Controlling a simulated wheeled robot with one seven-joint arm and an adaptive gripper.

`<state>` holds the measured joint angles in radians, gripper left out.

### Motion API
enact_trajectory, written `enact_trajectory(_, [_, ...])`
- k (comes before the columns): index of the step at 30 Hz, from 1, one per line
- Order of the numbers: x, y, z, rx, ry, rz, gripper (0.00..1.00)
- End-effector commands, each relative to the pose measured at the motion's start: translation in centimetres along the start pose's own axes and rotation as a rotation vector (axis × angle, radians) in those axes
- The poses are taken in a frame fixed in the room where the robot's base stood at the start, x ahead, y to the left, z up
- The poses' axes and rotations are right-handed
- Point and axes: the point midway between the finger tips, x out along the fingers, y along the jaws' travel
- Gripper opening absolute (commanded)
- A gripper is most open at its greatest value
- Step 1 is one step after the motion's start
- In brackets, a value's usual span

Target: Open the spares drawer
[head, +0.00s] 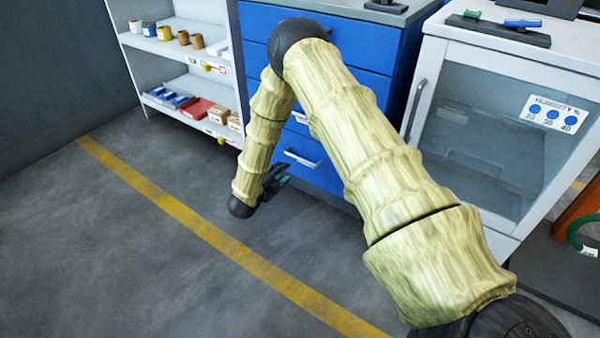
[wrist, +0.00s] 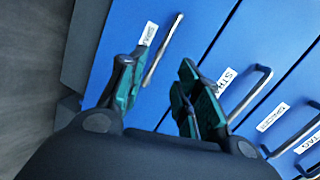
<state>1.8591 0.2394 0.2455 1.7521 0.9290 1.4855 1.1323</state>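The blue drawer cabinet (head: 320,172) stands behind my arm. Its lowest drawer front in the head view has a pale bar handle (head: 303,158). In the wrist view, the leftmost drawer front (wrist: 120,35) has a metal bar handle (wrist: 162,50) and a small white label (wrist: 148,33); I cannot read the label surely. My gripper (wrist: 157,72) is open, its green-padded fingers apart and empty. That handle shows between and beyond the fingertips; contact is not visible. In the head view my gripper (head: 274,181) is low in front of the cabinet, partly hidden by my arm.
More handled, labelled drawers (wrist: 262,85) lie to the right in the wrist view; all visible fronts look closed. A shelf unit (head: 185,85) stands left, and a glass-door cabinet (head: 490,130) right. The floor (head: 150,240) at left is clear.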

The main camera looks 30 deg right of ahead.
Motion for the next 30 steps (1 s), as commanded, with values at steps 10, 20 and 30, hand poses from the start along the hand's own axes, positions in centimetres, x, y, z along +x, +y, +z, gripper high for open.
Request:
enact_trajectory(10, [2.5,0.4,0.2,0.184,0.119,-0.051,0.33])
enact_trajectory(20, [5.9,0.4,-0.2,0.192,0.125,-0.053,0.33])
enact_trajectory(30, [11.1,0.2,-0.9,0.191,0.124,-0.053,0.33])
